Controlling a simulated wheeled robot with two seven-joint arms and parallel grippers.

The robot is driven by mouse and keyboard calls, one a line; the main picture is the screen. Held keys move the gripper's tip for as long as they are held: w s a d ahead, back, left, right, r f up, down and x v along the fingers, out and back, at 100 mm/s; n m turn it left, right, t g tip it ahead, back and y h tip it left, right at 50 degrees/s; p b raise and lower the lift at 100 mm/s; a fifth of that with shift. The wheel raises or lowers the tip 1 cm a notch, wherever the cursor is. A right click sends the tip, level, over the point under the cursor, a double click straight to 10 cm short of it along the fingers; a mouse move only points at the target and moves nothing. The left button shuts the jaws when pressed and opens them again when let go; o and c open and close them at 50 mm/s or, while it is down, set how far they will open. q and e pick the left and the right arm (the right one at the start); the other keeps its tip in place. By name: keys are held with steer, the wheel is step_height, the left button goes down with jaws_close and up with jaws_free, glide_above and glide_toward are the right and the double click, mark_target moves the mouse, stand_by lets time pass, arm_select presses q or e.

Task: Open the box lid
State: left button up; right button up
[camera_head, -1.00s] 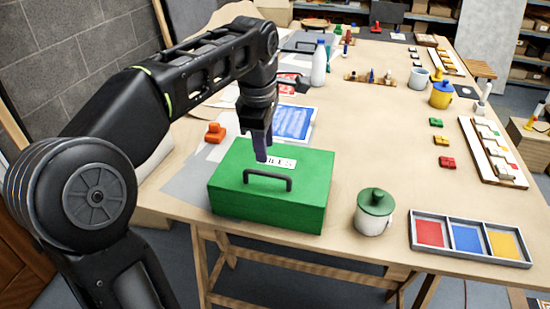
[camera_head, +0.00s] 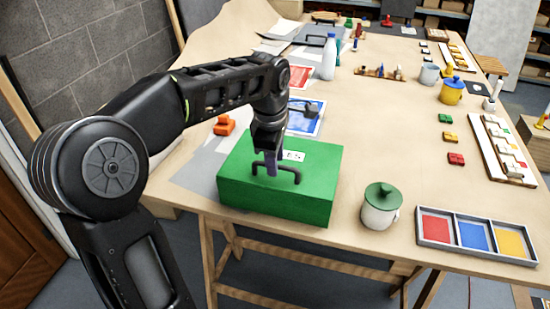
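The green box (camera_head: 305,203) stands near the front edge of the table with its lid closed. A dark handle (camera_head: 292,171) arches over the lid, and a white label (camera_head: 293,156) lies behind it. My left gripper (camera_head: 271,165) points down at the lid, with its fingers at the middle-left part of the handle. The fingers overlap in this view, so whether they are open or shut on the handle is hidden. My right gripper is out of view.
A white pot with a green lid (camera_head: 381,205) stands close to the box's right. A tray with red, blue and yellow sections (camera_head: 476,237) lies further right. The table's middle is mostly clear.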

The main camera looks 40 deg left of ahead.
arm_select(q)
steer(key=shift+c, duration=0.3)
jaws_close()
stand_by(1.1)
